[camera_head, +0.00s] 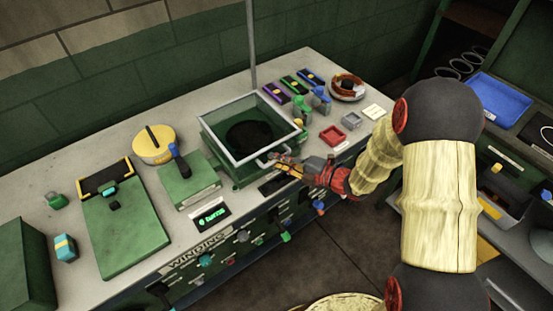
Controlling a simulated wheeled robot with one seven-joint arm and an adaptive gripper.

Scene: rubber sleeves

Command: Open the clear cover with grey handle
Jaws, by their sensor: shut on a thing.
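The clear cover (243,113) has a pale grey frame and sits over a green box (213,146) in the middle of the bench. The cover looks tilted, its frame standing off the box, but I cannot tell the exact angle. A dark round opening shows through it. The grey handle (262,160) is at the cover's front right edge. My gripper (277,160) is at this handle and shut on it; its fingertips are small and partly hidden in this view. My arm reaches in from the right.
On the bench (150,122), a green box with a blue-topped lever (185,178) and a yellow round case (153,145) stand left of the cover. A red tray (333,135) and small bottles (321,98) stand right. A thin post (251,45) rises behind. Knobs (285,236) line the front.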

